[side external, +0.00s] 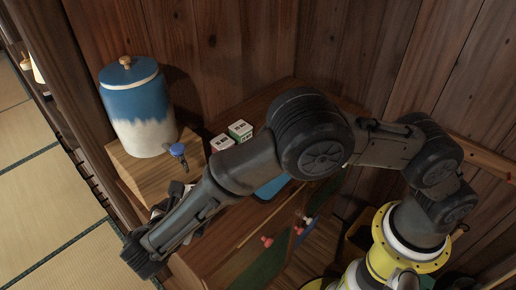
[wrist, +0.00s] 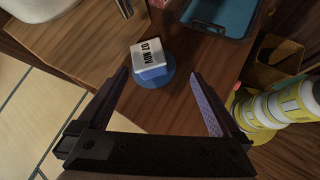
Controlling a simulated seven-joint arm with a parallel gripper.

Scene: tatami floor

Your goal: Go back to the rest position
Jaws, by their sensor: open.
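My gripper (wrist: 160,88) is open and empty in the wrist view, its two fingers spread wide above the wooden cabinet top. A white and blue block (wrist: 149,54) with black lettering sits on a round blue coaster (wrist: 153,82) just beyond and between the fingers, not touched by them. In the side view my arm reaches across the cabinet to the lower left, and its dark end hides part of the top. I cannot make out the blue block there.
A blue and white jar (side external: 140,108) with a blue tap stands on a wooden box (side external: 135,170). A green-and-white block (side external: 240,130) and a red-and-white block (side external: 221,143) sit behind my arm. A blue tray (wrist: 222,15) lies beyond. Wooden walls close the back.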

